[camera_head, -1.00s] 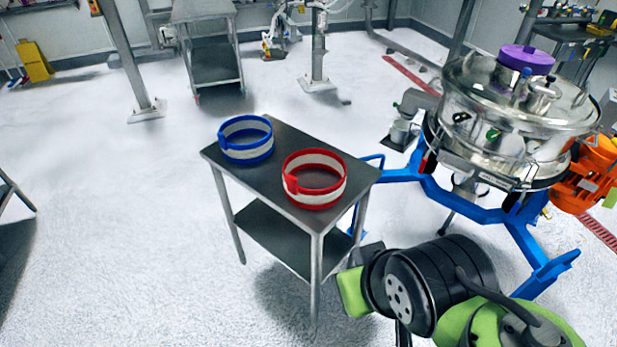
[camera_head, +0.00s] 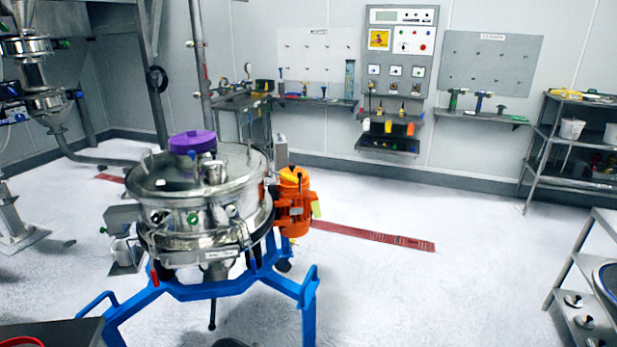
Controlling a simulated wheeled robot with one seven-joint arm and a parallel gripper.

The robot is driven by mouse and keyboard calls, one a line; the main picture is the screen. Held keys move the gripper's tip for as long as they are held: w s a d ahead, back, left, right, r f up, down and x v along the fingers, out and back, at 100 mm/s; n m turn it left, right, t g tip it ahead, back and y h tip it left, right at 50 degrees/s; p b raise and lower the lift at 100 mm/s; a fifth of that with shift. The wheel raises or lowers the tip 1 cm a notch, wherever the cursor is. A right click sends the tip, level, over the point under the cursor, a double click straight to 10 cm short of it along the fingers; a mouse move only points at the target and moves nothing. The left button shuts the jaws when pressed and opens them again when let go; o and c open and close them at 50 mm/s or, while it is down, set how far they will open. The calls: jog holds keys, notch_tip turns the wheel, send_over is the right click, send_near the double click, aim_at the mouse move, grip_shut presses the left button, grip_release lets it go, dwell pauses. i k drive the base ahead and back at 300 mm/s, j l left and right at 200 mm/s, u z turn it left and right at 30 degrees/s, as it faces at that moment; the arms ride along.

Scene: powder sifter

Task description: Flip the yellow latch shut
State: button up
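The powder sifter (camera_head: 205,205) stands left of centre, a round shiny steel drum with a purple cap (camera_head: 192,141) on its lid. I cannot tell whether either is the yellow latch; no latch is clear at this size, nor whether one is open or shut. My gripper is not in view.
The sifter's blue frame legs (camera_head: 308,306) spread over the floor at front. A dark table corner (camera_head: 60,332) with a bit of red ring is at lower left. Shelving (camera_head: 560,145) and a rack edge are at right. The white floor right of the sifter is clear except a red floor strip (camera_head: 380,236).

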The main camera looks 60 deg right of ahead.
aim_at(284, 175)
jog(key=k+l+z, duration=0.2)
jog(key=l+z, duration=0.2)
jog(key=l, duration=0.95)
jog(key=l+z, duration=0.4)
jog(key=l, duration=0.9)
jog(key=i+l+u, duration=0.65)
jog(key=i+l, duration=0.1)
